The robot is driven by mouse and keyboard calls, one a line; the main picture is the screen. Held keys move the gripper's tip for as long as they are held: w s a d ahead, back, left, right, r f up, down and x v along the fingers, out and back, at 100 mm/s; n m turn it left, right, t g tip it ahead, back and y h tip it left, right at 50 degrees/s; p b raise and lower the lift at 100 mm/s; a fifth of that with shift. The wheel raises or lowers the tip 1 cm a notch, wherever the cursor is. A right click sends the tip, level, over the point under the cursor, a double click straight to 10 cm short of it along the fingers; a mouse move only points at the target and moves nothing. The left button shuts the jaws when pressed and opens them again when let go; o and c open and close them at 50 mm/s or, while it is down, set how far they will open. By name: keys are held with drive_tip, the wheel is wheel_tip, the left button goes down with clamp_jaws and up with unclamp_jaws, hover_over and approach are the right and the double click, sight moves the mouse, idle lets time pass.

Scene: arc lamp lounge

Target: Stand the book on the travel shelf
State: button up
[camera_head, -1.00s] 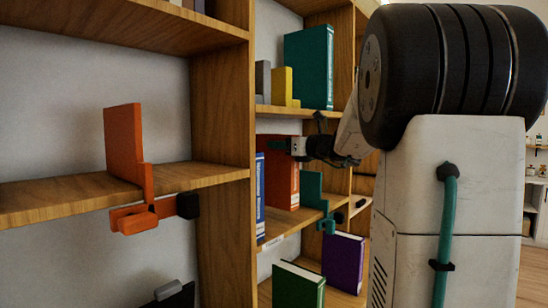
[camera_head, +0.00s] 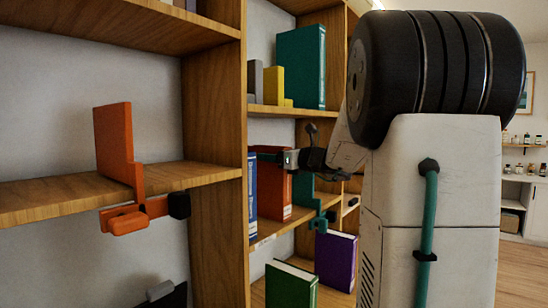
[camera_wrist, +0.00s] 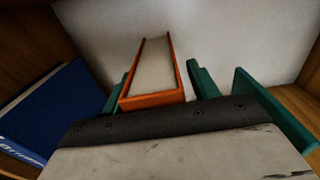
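The orange book (camera_head: 276,190) stands upright on the middle shelf (camera_head: 300,218), between a blue book (camera_head: 251,190) and a teal bookend (camera_head: 305,195). Its base appears to be at the shelf board. My gripper (camera_head: 270,156) reaches in from the right at the book's upper part. In the wrist view the orange book (camera_wrist: 152,99) lies between my two teal fingers (camera_wrist: 160,85). A gap shows between the book and the right finger; the left finger is close beside it. The fingers look open around the book. The shelf's label is too small to read.
In the wrist view the blue book (camera_wrist: 55,110) leans at left and the teal bookend (camera_wrist: 270,108) is at right. Green (camera_head: 291,285) and purple (camera_head: 336,258) books stand below. A teal book (camera_head: 302,65) stands above. An orange bookend (camera_head: 115,145) is on the left bay's shelf.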

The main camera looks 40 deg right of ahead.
drive_tip(key=shift+r, duration=0.1)
drive_tip(key=s+d, duration=0.1)
drive_tip(key=s, duration=1.1)
drive_tip(key=shift+d, duration=0.35)
